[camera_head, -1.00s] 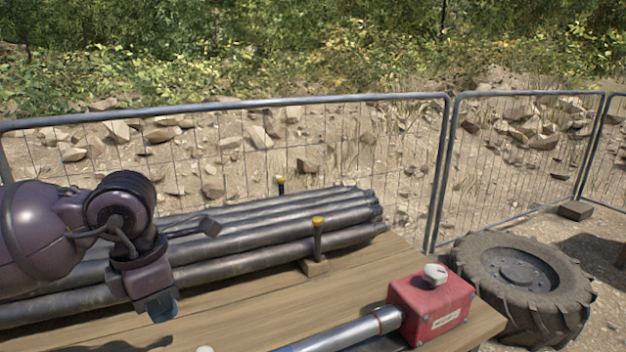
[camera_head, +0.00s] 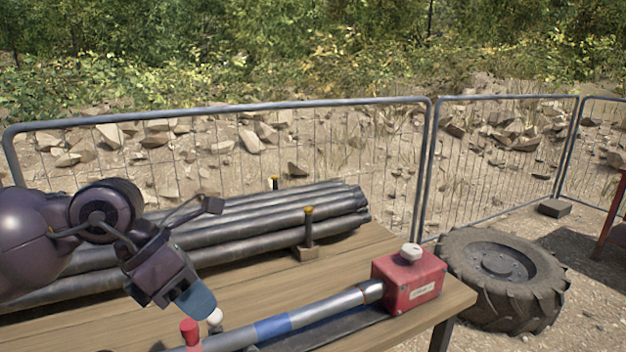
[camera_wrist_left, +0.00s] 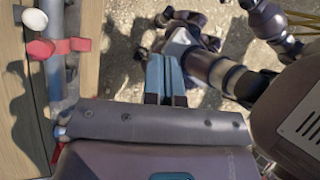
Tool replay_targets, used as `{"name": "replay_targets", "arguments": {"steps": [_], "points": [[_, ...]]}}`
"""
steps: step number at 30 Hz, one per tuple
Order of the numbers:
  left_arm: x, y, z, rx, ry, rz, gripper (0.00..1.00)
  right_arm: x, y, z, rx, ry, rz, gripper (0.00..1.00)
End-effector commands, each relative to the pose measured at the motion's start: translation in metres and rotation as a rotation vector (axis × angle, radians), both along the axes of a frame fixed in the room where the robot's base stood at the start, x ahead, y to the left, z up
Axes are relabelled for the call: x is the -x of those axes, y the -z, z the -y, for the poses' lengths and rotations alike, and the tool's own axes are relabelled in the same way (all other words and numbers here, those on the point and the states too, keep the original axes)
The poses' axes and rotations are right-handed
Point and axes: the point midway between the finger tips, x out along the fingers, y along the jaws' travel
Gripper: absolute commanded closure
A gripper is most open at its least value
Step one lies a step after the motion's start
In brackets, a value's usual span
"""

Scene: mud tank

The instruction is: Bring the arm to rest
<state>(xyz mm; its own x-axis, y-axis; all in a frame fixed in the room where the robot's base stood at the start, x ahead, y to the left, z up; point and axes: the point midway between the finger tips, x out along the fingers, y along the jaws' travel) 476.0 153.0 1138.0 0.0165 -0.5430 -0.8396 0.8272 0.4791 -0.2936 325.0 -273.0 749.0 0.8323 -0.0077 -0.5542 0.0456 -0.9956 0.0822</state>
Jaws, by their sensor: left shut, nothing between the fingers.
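My left arm comes in from the left in the head view. Its gripper (camera_head: 196,301) is over the left part of the wooden table, near a red knob and a white knob. In the left wrist view the two blue-grey fingers (camera_wrist_left: 164,78) are together with nothing between them. They point past the table edge, with dark parts of my own body and bare ground beyond. My right gripper cannot be made out.
The table (camera_head: 340,258) bears a bundle of grey pipes (camera_head: 270,222), a red box (camera_head: 408,278) and a metal tube with a blue band (camera_head: 272,327). A tyre (camera_head: 505,270) lies right of the table. A mesh fence (camera_head: 330,150) stands behind.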

Motion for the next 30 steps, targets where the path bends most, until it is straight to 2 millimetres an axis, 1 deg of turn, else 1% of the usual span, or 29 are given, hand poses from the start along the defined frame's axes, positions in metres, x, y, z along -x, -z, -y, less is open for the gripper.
{"name": "replay_targets", "arguments": {"steps": [1,3,6,9,11,13,16,17,20,23,26,27,29,30], "points": [[0.0,-0.013,0.014,0.099,0.002,-0.009,1.0,0.0,0.0,0.0,0.0,0.0,0.0,0.18],[0.0,-0.03,0.034,0.25,-0.001,-0.033,1.0,0.003,0.001,0.0,0.0,0.002,-0.005,0.18],[-0.001,-0.053,0.058,0.476,-0.027,-0.093,1.0,0.007,0.003,0.001,0.0,0.004,-0.012,0.18],[-0.005,-0.074,0.075,0.707,-0.084,-0.176,1.0,0.007,0.003,0.001,0.001,0.003,-0.014,0.18],[-0.011,-0.084,0.08,0.846,-0.138,-0.238,1.0,0.008,0.003,0.002,0.001,0.003,-0.014,0.18],[-0.021,-0.092,0.081,1.006,-0.218,-0.317,1.0,0.008,0.003,0.002,0.001,0.003,-0.014,0.18],[-0.041,-0.094,0.075,1.226,-0.371,-0.447,1.0,0.008,0.003,0.002,0.002,0.003,-0.015,0.18],[-0.049,-0.092,0.07,1.29,-0.428,-0.487,1.0,0.008,0.003,0.002,0.002,0.003,-0.015,0.18],[-0.071,-0.076,0.053,1.464,-0.616,-0.618,1.0,0.008,0.004,0.002,0.003,0.002,-0.015,0.18],[-0.09,-0.048,0.031,1.601,-0.818,-0.745,1.0,0.008,0.003,0.002,0.003,0.002,-0.015,0.18],[-0.103,-0.01,0.008,1.706,-1.026,-0.864,1.0,0.008,0.003,0.002,0.003,0.002,-0.015,0.18],[-0.106,0.007,-0.001,1.739,-1.11,-0.913,1.0,0.008,0.003,0.002,0.003,0.002,-0.015,0.18],[-0.108,0.035,-0.015,1.782,-1.235,-0.983,1.0,0.008,0.003,0.002,0.003,0.002,-0.015,0.18],[-0.107,0.054,-0.023,1.806,-1.317,-1.028,1.0,0.008,0.003,0.002,0.003,0.002,-0.016,0.18]]}}
